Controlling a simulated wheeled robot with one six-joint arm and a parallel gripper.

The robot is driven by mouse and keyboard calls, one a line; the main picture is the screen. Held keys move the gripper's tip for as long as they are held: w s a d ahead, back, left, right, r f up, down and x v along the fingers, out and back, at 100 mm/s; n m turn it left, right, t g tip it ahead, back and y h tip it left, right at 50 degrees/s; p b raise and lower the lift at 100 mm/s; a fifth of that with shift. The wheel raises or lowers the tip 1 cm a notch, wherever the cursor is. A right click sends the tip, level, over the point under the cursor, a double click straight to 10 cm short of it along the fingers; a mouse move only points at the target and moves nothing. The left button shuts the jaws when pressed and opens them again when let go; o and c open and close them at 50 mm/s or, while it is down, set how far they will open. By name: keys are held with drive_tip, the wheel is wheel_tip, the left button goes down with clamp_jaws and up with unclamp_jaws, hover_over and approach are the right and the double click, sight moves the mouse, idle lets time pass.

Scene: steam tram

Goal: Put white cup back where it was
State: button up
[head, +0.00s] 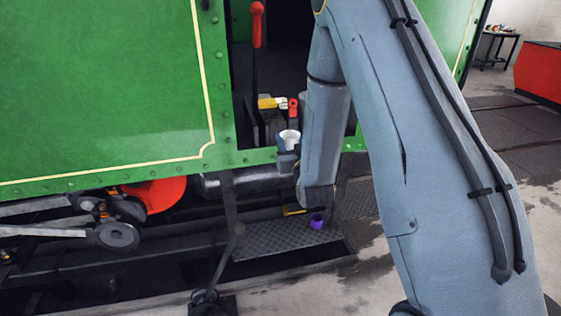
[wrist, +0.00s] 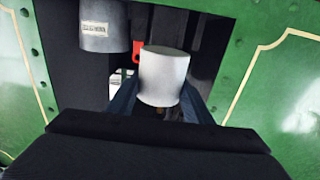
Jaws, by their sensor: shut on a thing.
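The white cup (head: 290,136) is at the lower part of the tram's door opening in the head view. It also shows in the middle of the wrist view (wrist: 163,76), between the two fingers. My gripper (head: 288,152) is shut on the cup, and a finger shows on each side of it in the wrist view (wrist: 164,100). What lies directly under the cup is hidden by my gripper.
Green tram panels (head: 110,90) stand on both sides of the opening. A red-handled lever (head: 257,28), a yellow object (head: 267,103) and a red object (head: 293,107) are behind the cup. A purple cup (head: 316,221) stands on the metal step (head: 280,241) below.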

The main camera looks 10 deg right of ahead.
drive_tip(key=w+a+f+n+y+b, duration=0.1)
drive_tip(key=w+a+f+b, duration=0.3)
drive_tip(key=f+b, duration=1.5)
drive_tip(key=w+a+f+n+g+y+b, duration=0.1)
drive_tip(key=w+a+f+y+b, duration=0.3)
drive_tip(key=w+f+b, duration=0.6)
drive_tip(key=w+a+f+n+y+b, duration=0.2)
drive_tip(key=w+f+b, duration=0.5)
drive_tip(key=f+b, duration=2.2)
drive_tip(key=shift+w+a+f+n+g, duration=0.15)
drive_tip(key=shift+a+f, duration=0.2)
drive_tip(key=shift+f, duration=1.3)
drive_tip(key=shift+a+f+n+g, duration=0.1)
drive_tip(key=shift+a+f+n, duration=0.2)
drive_tip(key=shift+f, duration=1.3)
drive_tip(key=shift+w+a+f+n+g, duration=0.1)
drive_tip(key=shift+a+f, duration=0.3)
drive_tip(key=shift+f, duration=1.25)
drive_tip(key=shift+f, duration=0.15)
drive_tip(key=o, duration=1.2)
